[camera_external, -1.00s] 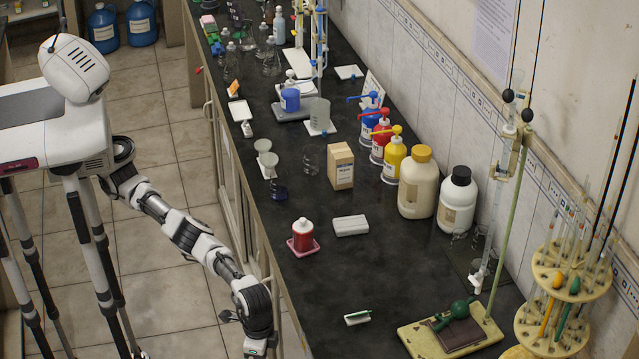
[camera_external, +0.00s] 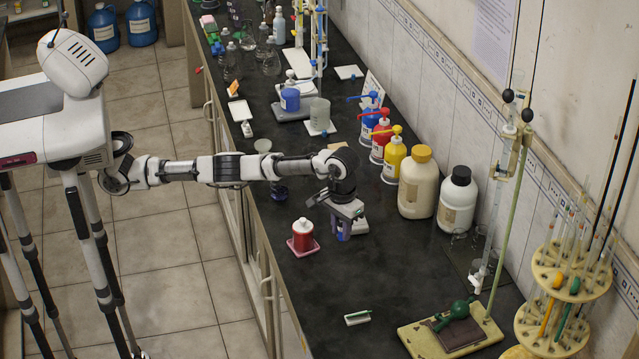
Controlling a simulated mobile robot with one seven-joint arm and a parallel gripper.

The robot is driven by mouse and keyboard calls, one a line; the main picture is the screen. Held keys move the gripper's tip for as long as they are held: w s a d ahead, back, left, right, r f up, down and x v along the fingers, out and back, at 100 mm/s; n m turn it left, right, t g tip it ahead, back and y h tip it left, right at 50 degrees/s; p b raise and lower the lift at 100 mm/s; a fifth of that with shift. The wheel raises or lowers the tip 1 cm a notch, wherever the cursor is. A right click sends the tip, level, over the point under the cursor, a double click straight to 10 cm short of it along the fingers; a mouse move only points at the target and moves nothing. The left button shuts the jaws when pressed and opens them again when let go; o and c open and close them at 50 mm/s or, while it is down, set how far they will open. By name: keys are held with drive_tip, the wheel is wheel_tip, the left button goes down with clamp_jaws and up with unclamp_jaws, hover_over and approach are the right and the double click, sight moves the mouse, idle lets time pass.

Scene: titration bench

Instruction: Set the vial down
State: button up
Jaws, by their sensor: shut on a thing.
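My gripper (camera_external: 344,234) is over the black bench, pointing down, just right of the red bottle on a pink tray. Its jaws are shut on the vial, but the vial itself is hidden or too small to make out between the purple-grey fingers. I cannot tell whether the vial touches the bench top (camera_external: 290,260). My gripper partly covers a white block (camera_external: 361,226) on the bench, whose right end shows beside the fingers.
The red bottle (camera_external: 303,236) stands close on the left. A small white holder with a green item (camera_external: 358,317) lies toward the front. Cream (camera_external: 416,185) and black-capped (camera_external: 457,200) bottles stand at the right. Bench between holder and gripper is clear.

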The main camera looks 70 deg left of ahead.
wheel_tip(320, 180, down, 20)
drive_tip(key=shift+r+p, duration=0.25)
drive_tip(key=shift+p, duration=0.65)
drive_tip(key=shift+f, duration=0.1)
drive_tip(key=o, duration=1)
drive_tip(key=shift+c, duration=0.2)
wheel_tip(320, 180, up, 12)
drive_tip(key=b, duration=0.2)
drive_tip(key=shift+w, duration=0.1)
